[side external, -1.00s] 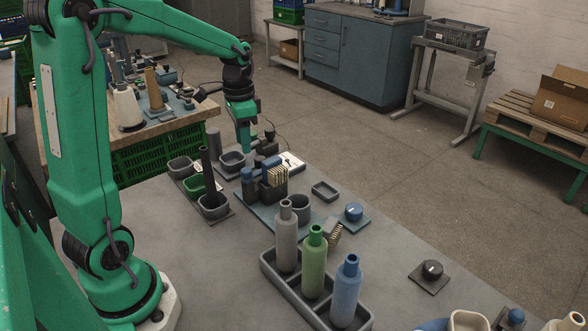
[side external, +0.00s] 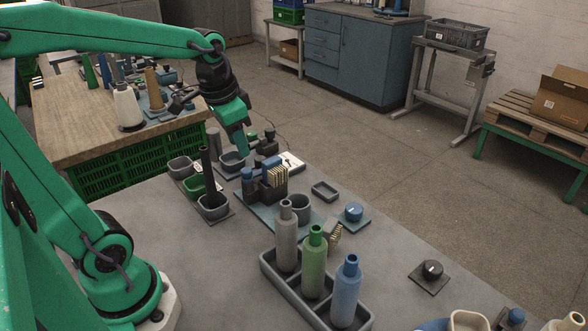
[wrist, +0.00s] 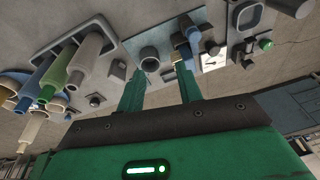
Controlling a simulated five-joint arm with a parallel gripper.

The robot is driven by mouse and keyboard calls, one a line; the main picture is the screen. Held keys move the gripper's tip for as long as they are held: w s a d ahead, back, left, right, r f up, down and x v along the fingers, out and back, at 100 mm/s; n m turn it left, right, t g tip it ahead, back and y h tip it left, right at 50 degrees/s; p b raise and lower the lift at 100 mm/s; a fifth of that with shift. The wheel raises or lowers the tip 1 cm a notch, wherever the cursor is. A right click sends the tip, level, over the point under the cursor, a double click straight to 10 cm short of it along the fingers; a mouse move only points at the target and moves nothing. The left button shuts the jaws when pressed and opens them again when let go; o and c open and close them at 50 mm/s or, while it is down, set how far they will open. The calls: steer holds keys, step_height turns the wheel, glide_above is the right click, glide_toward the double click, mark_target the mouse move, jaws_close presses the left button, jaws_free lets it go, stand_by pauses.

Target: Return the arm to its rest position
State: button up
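My gripper (side external: 242,148) is in the back middle of the side view, above the far end of the grey table (side external: 150,215). It tilts, with its fingertips down and to the right, near a small grey bin (side external: 232,161). In the wrist view my gripper (wrist: 160,72) has its two green fingers apart with nothing held between them. The fingertips overlap the bin in the side view, so I cannot tell their exact height above it.
A grey tray (side external: 268,270) holds grey, green and blue bottles at the front. A dark upright post (side external: 205,165) stands left of my gripper. A blue knob (side external: 353,211) and a black knob (side external: 432,268) sit to the right. The table's left part is clear.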

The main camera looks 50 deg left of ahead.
steer(key=s+d+n+t, duration=0.1)
steer(key=s+d+t, duration=0.2)
steer(key=s+d, duration=0.3)
steer(key=shift+s+r+n, duration=0.3)
steer(key=shift+s+r, duration=0.05)
steer(key=shift+s, duration=0.65)
stand_by(0.3)
